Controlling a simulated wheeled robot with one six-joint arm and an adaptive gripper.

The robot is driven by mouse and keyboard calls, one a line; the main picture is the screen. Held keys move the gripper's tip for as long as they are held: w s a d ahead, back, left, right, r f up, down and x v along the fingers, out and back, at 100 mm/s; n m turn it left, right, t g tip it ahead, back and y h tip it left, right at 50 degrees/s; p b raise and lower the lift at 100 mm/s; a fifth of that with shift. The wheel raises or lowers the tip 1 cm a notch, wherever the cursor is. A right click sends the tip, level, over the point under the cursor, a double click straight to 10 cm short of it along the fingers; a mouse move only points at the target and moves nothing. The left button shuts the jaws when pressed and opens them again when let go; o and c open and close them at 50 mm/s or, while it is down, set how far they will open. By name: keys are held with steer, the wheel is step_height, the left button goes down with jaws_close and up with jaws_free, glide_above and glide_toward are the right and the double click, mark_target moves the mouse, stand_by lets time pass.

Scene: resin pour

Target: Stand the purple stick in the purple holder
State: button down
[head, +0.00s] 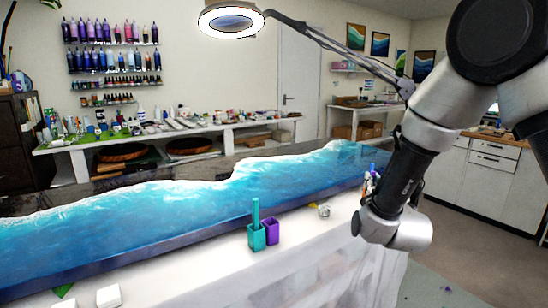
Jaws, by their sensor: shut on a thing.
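The purple holder (271,232) is a small open-topped square cup. It stands on the white-covered bench front, at the right side of a teal holder (256,238). I see no stick in the purple holder. A teal stick (255,210) stands upright in the teal holder. I cannot make out the purple stick anywhere. My arm comes in from the upper right, and its wrist is low, to the right of the holders. My gripper is hidden behind the wrist and forearm, so I cannot see its fingers or what is in them.
A long blue and white resin slab (150,215) lies behind the holders. A crumpled pale lump (324,210) is to their right. A white block (108,296) sits at front left. A ring lamp (231,19) hangs above. Small colourful items (370,186) show beside my forearm.

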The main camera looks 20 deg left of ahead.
steer(key=s+a+r+n+g+y, duration=0.25)
steer(key=s+a, duration=0.25)
steer(key=a, duration=0.4)
steer(key=s+a+r+n+g+y, duration=0.2)
steer(key=s+a+r+y, duration=0.2)
steer(key=a, duration=0.5)
steer(key=s+a+r+n+g+y, duration=0.25)
steer(key=s+a, duration=0.25)
steer(key=a, duration=0.4)
step_height(320, 180, down, 11)
steer(key=t, duration=0.1)
steer(key=shift+d+r+y, duration=0.15)
steer(key=shift+d+y, duration=0.1)
steer(key=shift+y, duration=0.15)
steer(key=c, duration=1.5)
jaws_free()
steer(key=shift+o, duration=0.2)
steer(key=v, duration=0.7)
steer(key=shift+s+d, duration=0.15)
steer(key=shift+s, duration=0.1)
